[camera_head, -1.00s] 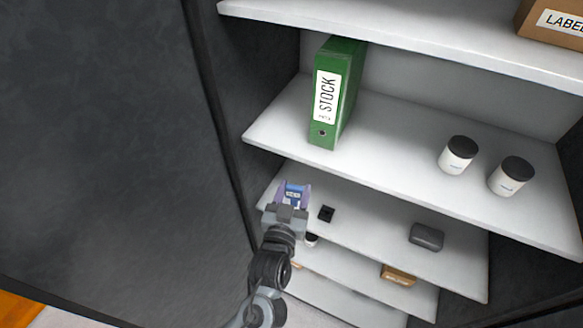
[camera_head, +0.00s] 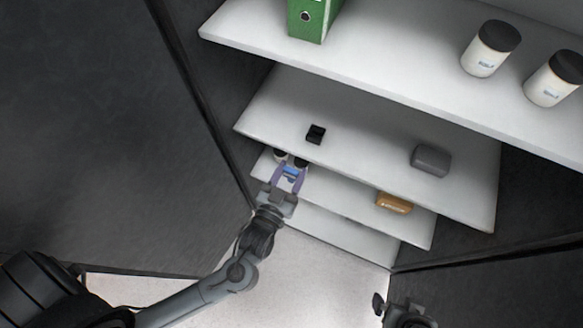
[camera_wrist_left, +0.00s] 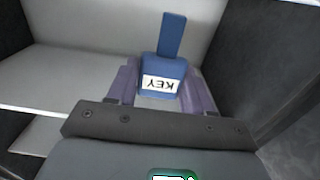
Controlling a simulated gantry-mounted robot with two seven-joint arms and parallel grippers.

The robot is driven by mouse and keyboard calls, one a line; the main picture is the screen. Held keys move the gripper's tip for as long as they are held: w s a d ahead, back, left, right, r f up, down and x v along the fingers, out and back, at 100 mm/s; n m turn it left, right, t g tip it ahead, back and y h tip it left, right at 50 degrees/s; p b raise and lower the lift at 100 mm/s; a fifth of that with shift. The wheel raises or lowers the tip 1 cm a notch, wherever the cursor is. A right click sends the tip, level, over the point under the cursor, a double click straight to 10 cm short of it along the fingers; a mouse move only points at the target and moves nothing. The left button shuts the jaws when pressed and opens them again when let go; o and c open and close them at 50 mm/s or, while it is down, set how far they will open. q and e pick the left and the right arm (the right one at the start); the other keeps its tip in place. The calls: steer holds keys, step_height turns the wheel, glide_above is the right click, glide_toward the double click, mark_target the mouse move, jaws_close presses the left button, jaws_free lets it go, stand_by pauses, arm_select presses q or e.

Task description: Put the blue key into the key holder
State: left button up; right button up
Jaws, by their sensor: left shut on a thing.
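My left gripper (camera_head: 289,172) is shut on the blue key (camera_head: 291,171), with one purple finger on each side of it. In the left wrist view, the blue key (camera_wrist_left: 171,67) has a white label reading KEY, upside down, and its narrow shaft points up and away from the gripper. A small black block (camera_head: 316,133), which looks like the key holder, stands on the shelf beyond the gripper, up and right of it in the head view. The key is apart from it, in front of that shelf's edge.
The shelf (camera_head: 375,140) also holds a grey box (camera_head: 431,160) on the right. A green binder (camera_head: 313,18) and two white jars with black lids stand on the shelf above. An orange-brown item (camera_head: 394,203) lies lower. A dark cabinet panel (camera_head: 110,130) is on the left.

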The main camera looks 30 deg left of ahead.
arm_select(q)
steer(key=w+b, duration=0.4)
steer(key=w, duration=0.2)
steer(key=w+a+f+b, duration=0.1)
steer(key=w+b, duration=0.3)
steer(key=w, duration=0.3)
steer(key=w+a+b, duration=0.1)
steer(key=w+b, duration=0.3)
steer(key=w, duration=0.2)
steer(key=shift+w+f, duration=0.25)
steer(key=shift+w, duration=0.05)
steer(key=shift+f, duration=0.3)
stand_by(1.4)
steer(key=shift+f, duration=0.1)
stand_by(0.4)
steer(key=shift+f+b, duration=0.55)
steer(key=shift+f, duration=0.75)
stand_by(0.5)
steer(key=o, duration=1.2)
